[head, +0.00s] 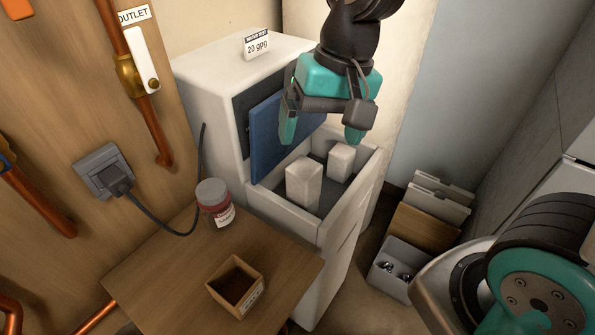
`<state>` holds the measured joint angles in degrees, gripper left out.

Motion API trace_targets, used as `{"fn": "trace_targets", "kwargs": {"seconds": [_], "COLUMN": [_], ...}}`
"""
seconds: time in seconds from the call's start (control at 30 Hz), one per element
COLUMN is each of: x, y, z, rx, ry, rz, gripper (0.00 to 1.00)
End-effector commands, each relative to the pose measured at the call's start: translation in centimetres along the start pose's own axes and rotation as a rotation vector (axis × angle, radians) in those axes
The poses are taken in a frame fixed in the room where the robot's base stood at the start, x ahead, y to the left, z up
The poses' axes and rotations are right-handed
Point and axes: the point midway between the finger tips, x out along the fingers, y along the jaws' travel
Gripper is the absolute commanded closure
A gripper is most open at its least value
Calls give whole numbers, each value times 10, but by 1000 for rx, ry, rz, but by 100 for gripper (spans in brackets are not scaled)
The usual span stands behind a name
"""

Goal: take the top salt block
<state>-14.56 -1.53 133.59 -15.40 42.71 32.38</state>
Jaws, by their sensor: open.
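A blue panel (268,135) stands at the bin's back left, close to my gripper. The bin's walls surround the blocks. A wooden table (180,275) holds a red jar (215,203) and an open box (236,286). A crate (389,283) and boards stand at the right.

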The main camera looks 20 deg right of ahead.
Motion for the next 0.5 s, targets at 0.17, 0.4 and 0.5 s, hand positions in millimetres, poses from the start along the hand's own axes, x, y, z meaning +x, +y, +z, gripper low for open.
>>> {"fn": "trace_targets", "kwargs": {"seconds": [0.17,0.4,0.5], "x": [9,25,34], "y": [3,15,18], "z": [-66,-108,-112], "rx": [495,870,912], "ry": [31,91,98], "rz": [115,188,196], "gripper": [4,4,4]}}
